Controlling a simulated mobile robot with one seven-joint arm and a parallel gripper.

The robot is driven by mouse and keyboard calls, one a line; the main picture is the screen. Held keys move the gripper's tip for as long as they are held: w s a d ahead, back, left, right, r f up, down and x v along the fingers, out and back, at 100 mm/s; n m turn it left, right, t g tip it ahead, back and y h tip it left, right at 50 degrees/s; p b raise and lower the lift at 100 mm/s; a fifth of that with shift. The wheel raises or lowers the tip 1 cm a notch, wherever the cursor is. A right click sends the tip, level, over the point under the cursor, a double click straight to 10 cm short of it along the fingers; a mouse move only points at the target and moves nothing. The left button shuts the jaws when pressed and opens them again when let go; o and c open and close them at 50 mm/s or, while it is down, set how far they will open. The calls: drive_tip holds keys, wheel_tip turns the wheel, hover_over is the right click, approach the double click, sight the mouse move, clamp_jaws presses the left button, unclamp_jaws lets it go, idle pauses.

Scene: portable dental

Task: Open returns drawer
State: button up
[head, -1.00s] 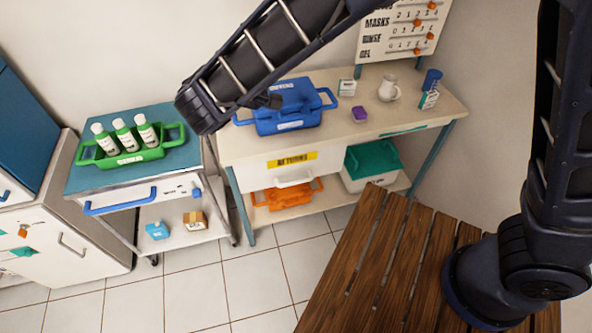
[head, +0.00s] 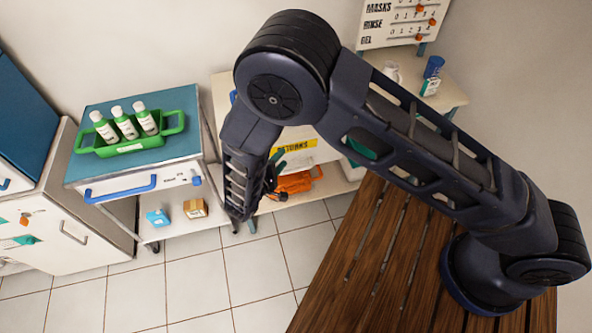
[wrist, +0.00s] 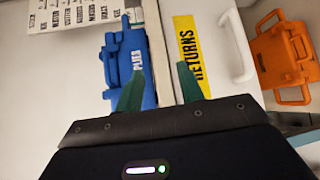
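The returns drawer (wrist: 222,82) has a white front with a yellow RETURNS label (wrist: 187,42) and a white bar handle (wrist: 238,48). The label (head: 296,149) also shows in the head view beside my arm, which covers much of the drawer front. In the wrist view my gripper (wrist: 159,82) has two green fingers spread apart with nothing between them. The right finger overlaps the label's edge in the picture; the handle is off to the right of both fingers. The drawer looks shut. I cannot tell whether the fingers touch the front.
A blue case labelled PLIER (wrist: 133,55) sits on the cabinet top. An orange case (wrist: 280,55) stands on the shelf below the drawer. A cart with a green bottle tray (head: 120,148) stands left. A wooden slatted surface (head: 365,260) lies at right. The tiled floor between is clear.

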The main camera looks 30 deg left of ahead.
approach(296, 169)
drive_tip(key=w, duration=0.3)
drive_tip(key=w+f, duration=0.1)
drive_tip(key=w, duration=0.2)
drive_tip(key=w+f, duration=0.1)
drive_tip(key=w, duration=0.3)
drive_tip(key=shift+f, duration=0.15)
clamp_jaws()
